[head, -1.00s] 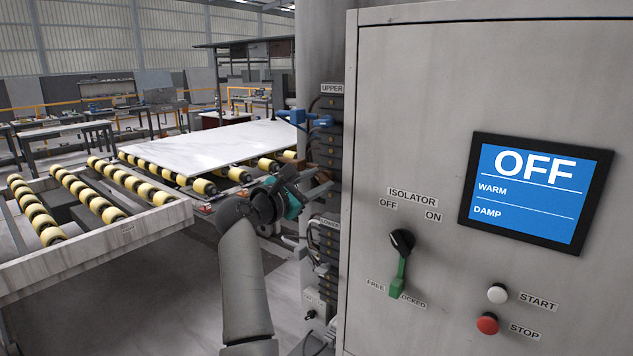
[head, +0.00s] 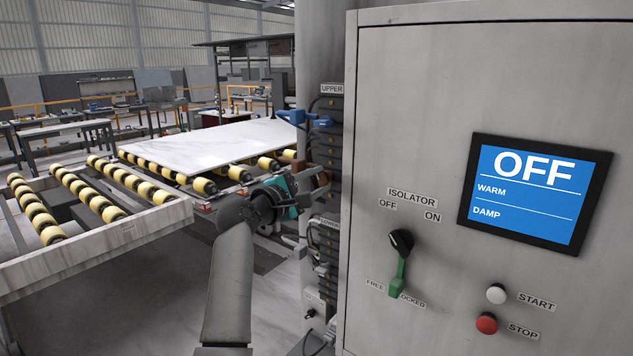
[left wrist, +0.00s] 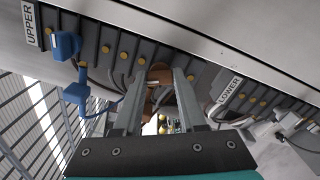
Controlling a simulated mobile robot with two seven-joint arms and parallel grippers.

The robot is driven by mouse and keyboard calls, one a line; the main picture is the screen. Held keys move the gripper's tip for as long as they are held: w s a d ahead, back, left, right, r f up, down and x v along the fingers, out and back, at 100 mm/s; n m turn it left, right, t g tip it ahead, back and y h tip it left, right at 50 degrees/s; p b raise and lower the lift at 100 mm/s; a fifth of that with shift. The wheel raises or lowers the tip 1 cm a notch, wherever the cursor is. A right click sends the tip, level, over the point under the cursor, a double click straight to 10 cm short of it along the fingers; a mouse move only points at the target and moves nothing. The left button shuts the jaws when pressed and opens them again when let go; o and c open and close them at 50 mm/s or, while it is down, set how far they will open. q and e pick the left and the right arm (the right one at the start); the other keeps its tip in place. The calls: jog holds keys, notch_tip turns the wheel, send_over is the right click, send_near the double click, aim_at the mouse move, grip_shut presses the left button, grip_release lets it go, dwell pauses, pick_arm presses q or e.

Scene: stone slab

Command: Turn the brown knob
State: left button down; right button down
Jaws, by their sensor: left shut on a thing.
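The brown knob (left wrist: 159,74) is on the column of dark modules between the UPPER and LOWER labels. In the left wrist view it sits between the tips of my left gripper (left wrist: 160,82). In the head view my left gripper (head: 316,182) reaches right to the column, its jaws shut on the knob, which is mostly hidden by the fingers there. A brown piece below the knob also shows between the fingers in the wrist view. My right gripper is not in view.
A blue valve-like fitting (head: 299,117) with a hose sits near the UPPER label. The grey cabinet (head: 420,120) with an OFF screen (head: 534,192) and a black-and-green isolator handle (head: 401,255) stands right. A white slab (head: 215,145) lies on yellow rollers behind my arm.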

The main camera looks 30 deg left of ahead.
pick_arm(q)
jog(key=m, duration=0.5)
jog(key=shift+f+m+b, duration=0.1)
jog(key=shift+m+b, duration=0.25)
jog(key=shift+m, duration=0.05)
jog(key=m+b, duration=0.1)
jog(key=m, duration=0.9)
jog(key=shift+m+b, duration=0.35)
jog(key=shift+m, duration=2.15)
jog(key=shift+c, duration=2.4)
grip_release()
jog(key=shift+s, duration=0.1)
